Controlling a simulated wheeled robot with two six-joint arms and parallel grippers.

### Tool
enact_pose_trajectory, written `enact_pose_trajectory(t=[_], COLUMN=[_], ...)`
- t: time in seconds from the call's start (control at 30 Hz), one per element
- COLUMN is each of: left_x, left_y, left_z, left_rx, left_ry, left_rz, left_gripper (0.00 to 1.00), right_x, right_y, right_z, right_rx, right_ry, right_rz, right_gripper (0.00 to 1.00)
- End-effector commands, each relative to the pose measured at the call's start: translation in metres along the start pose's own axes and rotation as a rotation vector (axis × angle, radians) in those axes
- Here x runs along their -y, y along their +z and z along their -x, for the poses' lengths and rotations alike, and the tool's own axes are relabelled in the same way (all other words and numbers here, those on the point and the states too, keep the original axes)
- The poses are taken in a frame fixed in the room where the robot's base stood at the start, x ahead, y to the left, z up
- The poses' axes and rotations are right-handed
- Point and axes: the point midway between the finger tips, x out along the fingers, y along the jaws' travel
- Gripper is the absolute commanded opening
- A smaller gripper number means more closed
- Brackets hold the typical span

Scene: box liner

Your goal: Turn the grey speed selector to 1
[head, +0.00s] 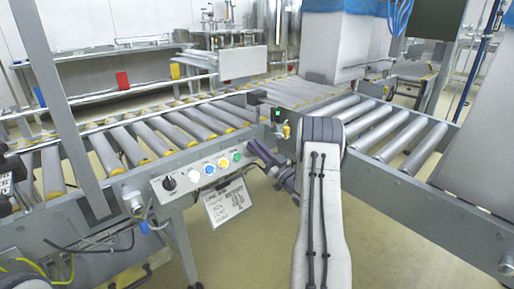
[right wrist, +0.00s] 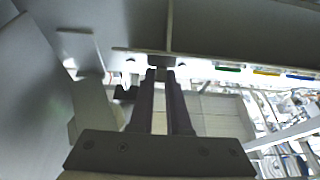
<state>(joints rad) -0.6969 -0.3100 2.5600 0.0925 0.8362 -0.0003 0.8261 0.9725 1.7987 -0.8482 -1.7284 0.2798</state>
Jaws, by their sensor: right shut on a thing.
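The control panel (head: 205,172) is on the side of the roller conveyor, with a black knob (head: 169,183) at its left end and a row of coloured buttons. My right gripper (head: 253,147) reaches the panel's right end, just right of the green button (head: 237,157). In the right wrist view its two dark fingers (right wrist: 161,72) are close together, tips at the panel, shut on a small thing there. That thing fits the grey speed selector, but the fingers hide it and its setting cannot be read. My left gripper is not in view.
A label card (head: 229,203) hangs below the panel. A green-lit box (head: 283,129) stands near the conveyor corner, close to my right wrist. A roller conveyor (head: 400,135) lies to the right. Loose cables (head: 90,245) hang at the lower left. The floor between the conveyors is clear.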

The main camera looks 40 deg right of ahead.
Motion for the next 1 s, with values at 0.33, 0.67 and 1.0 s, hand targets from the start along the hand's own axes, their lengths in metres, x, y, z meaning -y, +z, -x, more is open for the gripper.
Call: enact_pose_trajectory(t=[0.33,0.67,1.0], left_x=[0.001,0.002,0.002], left_y=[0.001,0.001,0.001], left_z=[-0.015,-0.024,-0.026], left_rx=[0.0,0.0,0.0], left_ry=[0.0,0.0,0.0], left_rz=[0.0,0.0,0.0], left_gripper=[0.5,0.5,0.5], right_x=[-0.003,-0.005,-0.005], right_y=[0.002,0.001,0.001], right_z=[0.001,0.001,0.0], right_rx=[0.0,0.0,0.001], right_ry=[-0.186,-0.384,-0.476], right_rz=[0.067,0.133,0.161], right_gripper=[0.0,0.0,0.0])
